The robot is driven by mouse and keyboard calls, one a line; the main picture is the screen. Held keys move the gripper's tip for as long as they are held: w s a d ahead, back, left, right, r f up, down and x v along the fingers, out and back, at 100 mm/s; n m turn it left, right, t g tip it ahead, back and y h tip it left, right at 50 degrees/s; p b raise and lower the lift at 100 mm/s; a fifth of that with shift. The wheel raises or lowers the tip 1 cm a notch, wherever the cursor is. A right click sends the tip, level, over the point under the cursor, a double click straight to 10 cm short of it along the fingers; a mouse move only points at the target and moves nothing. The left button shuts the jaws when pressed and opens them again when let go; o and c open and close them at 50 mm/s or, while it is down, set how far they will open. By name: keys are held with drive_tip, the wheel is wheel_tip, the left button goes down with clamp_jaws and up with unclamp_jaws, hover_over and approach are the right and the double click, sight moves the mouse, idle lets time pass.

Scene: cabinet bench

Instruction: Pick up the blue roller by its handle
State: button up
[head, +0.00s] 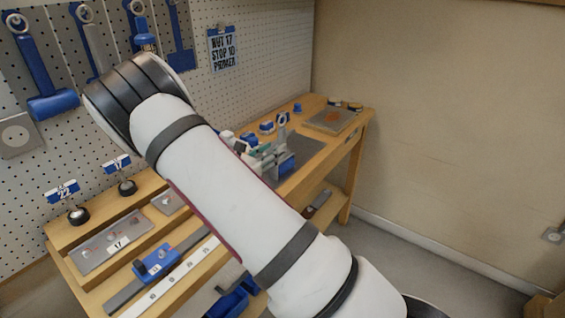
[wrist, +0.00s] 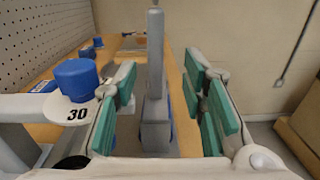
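My gripper (wrist: 165,98) is open, with teal pads on both sides. In the wrist view, a grey upright bar (wrist: 155,50) rises from a grey block between the fingers, with gaps on both sides. A little blue shows beside the block. I cannot tell whether this bar is the handle of the blue roller. In the head view, my gripper (head: 262,156) is over the far part of the bench, partly hidden by my arm, with a blue part (head: 287,164) beside it. A tool with a blue cylindrical head (head: 52,105) hangs on the pegboard at the left.
In the wrist view, a blue knob (wrist: 76,78) on a white disc marked 30 stands close to the left finger. A blue block (head: 156,262) sits on a near rail.

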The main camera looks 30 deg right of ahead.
sight(279, 141)
drive_tip(key=shift+w+r+x, duration=0.1)
drive_tip(key=shift+r+x, duration=0.05)
drive_tip(key=shift+x, duration=0.85)
drive_tip(key=shift+w+r+x, duration=0.1)
drive_tip(key=shift+x, duration=0.9)
drive_tip(key=shift+w+r+x, duration=0.1)
drive_tip(key=shift+r+x, duration=0.05)
drive_tip(key=shift+x, duration=0.8)
drive_tip(key=shift+a, duration=0.1)
drive_tip(key=shift+c, duration=0.3)
clamp_jaws()
